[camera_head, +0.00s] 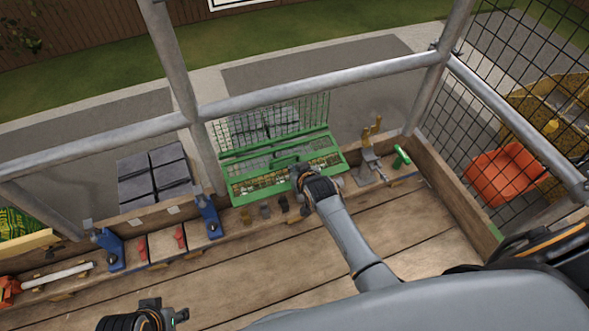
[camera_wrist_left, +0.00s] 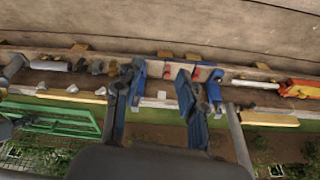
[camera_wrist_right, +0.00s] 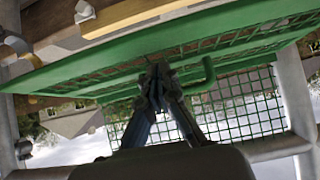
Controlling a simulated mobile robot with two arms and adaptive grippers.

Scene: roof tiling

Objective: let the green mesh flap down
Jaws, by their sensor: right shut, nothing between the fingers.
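The green mesh flap (camera_head: 262,163) is a green-framed panel with a handle (camera_head: 285,160), over a green box at the far edge of the deck. A strip of yellowish contents shows along the box. In the right wrist view the flap (camera_wrist_right: 130,75) spans the upper picture, and its handle (camera_wrist_right: 208,75) stands right of my fingers. My right gripper (camera_head: 305,178) is shut and empty at the flap's front right; its fingertips (camera_wrist_right: 158,75) are close against the flap, contact unclear. My left gripper (camera_head: 182,316) is open and empty, low over the deck; its fingers (camera_wrist_left: 155,85) are apart.
Two blue clamps (camera_head: 208,216) (camera_head: 109,250) stand along the plank edge. Dark slates (camera_head: 152,178) lie beyond it. Guard rails (camera_head: 320,88) cross above the flap. A metal tool (camera_head: 370,168) and a green handle (camera_head: 402,157) are to the right. The deck boards (camera_head: 260,260) are clear.

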